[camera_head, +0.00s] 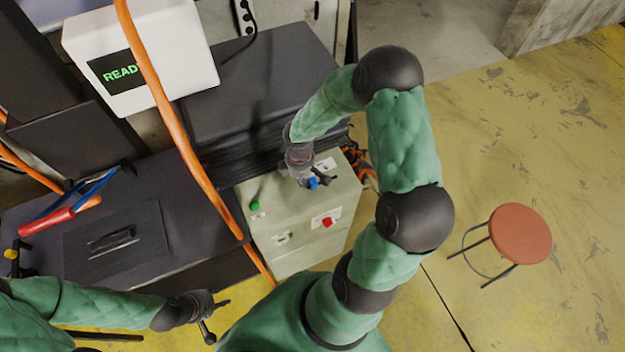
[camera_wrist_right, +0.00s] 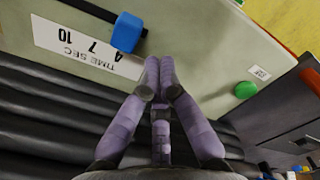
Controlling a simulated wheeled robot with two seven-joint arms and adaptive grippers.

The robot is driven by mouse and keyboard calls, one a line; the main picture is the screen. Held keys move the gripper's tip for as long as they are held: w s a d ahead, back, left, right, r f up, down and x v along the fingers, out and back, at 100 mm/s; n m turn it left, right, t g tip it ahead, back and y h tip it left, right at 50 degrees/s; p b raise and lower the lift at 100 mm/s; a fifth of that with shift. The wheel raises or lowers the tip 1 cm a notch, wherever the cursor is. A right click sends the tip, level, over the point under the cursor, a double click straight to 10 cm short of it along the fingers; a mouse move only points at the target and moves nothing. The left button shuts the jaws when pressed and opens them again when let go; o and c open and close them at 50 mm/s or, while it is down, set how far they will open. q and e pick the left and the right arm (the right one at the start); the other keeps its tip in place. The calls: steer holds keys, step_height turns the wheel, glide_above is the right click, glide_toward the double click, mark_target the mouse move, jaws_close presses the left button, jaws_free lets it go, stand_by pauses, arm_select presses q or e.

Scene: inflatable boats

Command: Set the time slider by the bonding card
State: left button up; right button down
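The blue time slider knob (camera_wrist_right: 127,32) stands in a dark slot at the 4 end of the upside-down TIME SEC scale (camera_wrist_right: 80,48), marked 4, 7 and 10. In the head view the blue knob (camera_head: 313,184) is small and partly crowded by my right gripper (camera_head: 320,179). In the wrist view my right gripper (camera_wrist_right: 160,62) has its fingertips together, with nothing between them. The tips are beside the knob, with a small gap in the picture; depth is unclear. My left gripper (camera_head: 214,318) is open and empty at the lower left. I cannot make out a bonding card.
The pale control box (camera_head: 300,255) carries a green button (camera_head: 254,206) and a red switch (camera_head: 327,222). A white unit (camera_head: 190,60) shows READY. An orange hose (camera_head: 185,150) crosses the dark bench. A red stool (camera_head: 520,234) stands right.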

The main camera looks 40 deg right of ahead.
mark_target(302, 190)
steer(key=shift+f, duration=0.2)
steer(key=shift+f+b, duration=0.3)
steer(key=shift+b, duration=0.15)
steer(key=shift+f+b, duration=1.7)
steer(key=shift+f, duration=0.3)
steer(key=shift+r, duration=0.25)
steer(key=shift+d, duration=0.15)
steer(key=shift+s+d+p, duration=0.4)
steer(key=shift+d, duration=0.75)
steer(key=shift+s+d+p, duration=0.35)
steer(key=shift+d+p, duration=0.1)
steer(key=shift+d, duration=0.75)
steer(key=shift+s+d+p, duration=0.4)
steer(key=shift+d, duration=0.75)
steer(key=shift+a, duration=0.15)
steer(key=shift+w+a, duration=0.2)
steer(key=shift+a, duration=0.25)
